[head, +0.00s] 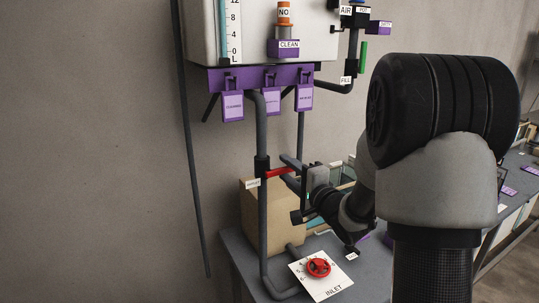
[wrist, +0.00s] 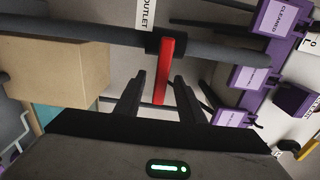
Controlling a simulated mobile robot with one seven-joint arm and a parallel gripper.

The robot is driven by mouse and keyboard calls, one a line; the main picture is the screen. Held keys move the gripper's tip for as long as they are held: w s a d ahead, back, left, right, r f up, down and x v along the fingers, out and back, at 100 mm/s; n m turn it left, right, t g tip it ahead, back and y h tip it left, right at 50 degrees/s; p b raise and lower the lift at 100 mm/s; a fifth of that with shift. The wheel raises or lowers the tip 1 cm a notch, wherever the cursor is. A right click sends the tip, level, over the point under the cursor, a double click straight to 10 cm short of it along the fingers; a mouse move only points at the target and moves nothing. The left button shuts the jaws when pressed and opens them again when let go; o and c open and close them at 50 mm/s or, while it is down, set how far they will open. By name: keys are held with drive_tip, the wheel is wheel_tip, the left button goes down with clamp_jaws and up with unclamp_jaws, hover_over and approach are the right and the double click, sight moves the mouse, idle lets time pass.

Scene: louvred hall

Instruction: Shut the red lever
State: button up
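The red lever (head: 279,172) sits on the grey vertical pipe by a small white label and sticks out to the right, roughly square to the pipe. In the wrist view the red lever (wrist: 166,72) hangs from a dark collar on the pipe, beside the OUTLET label (wrist: 148,14). My gripper (wrist: 160,76) is open, with a dark finger on either side of the lever's free end and visible gaps to both. In the head view my gripper (head: 303,190) is just right of the lever, its fingers partly hard to make out.
A red round knob (head: 318,267) sits on the INLET plate (head: 333,284) below. A cardboard-coloured box (head: 285,222) stands behind the pipe. Purple tags (head: 232,105) hang from a purple rail above. Further grey pipes run close to my gripper.

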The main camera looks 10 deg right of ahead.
drive_tip(key=v, duration=0.7)
idle(0.3)
idle(0.3)
